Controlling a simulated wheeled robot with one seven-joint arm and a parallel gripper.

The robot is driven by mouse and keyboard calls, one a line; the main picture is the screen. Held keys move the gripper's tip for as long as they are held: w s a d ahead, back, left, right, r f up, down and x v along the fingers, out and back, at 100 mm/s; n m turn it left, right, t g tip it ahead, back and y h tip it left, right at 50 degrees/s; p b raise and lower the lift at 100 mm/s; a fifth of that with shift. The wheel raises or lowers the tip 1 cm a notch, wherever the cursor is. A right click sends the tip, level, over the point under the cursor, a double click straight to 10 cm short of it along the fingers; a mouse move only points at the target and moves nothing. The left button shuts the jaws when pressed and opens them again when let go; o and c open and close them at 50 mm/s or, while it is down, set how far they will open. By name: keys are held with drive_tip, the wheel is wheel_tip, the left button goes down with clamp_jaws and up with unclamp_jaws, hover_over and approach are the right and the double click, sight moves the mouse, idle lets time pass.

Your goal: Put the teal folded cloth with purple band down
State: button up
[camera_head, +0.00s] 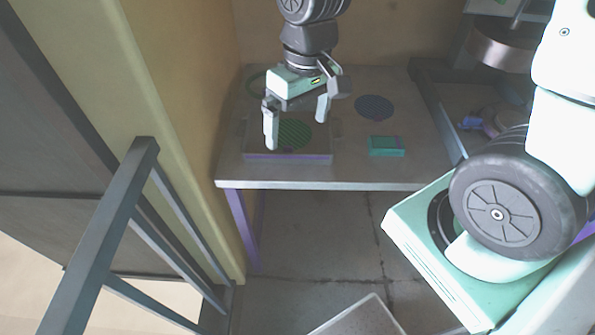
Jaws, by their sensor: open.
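The teal folded cloth with a purple band (386,146) lies flat on the grey table (345,174), near its front edge and right of the middle. My gripper (296,128) is open and points down, to the left of the cloth and apart from it. Its fingers are over a flat plate (255,148) with a purple front edge and a round green patterned disc (293,134) on it. I cannot tell whether the fingertips touch the plate. Nothing shows between the fingers.
A dark round patterned disc (374,107) lies behind the cloth. A press with a round metal head (501,47) stands at the right, with small blue and purple parts (472,123) below it. A grey railing (103,225) stands at the left. The floor in front is mostly clear.

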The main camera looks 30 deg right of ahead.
drive_tip(key=s+a+r+n, duration=0.2)
drive_tip(key=s+a, duration=0.2)
drive_tip(key=s, duration=0.2)
drive_tip(key=s+a+r+n, duration=0.1)
drive_tip(key=s+a+n, duration=0.2)
drive_tip(key=s, duration=0.4)
drive_tip(key=shift+a+r+h, duration=0.3)
drive_tip(key=shift+a+r, duration=0.05)
drive_tip(key=shift+a, duration=0.25)
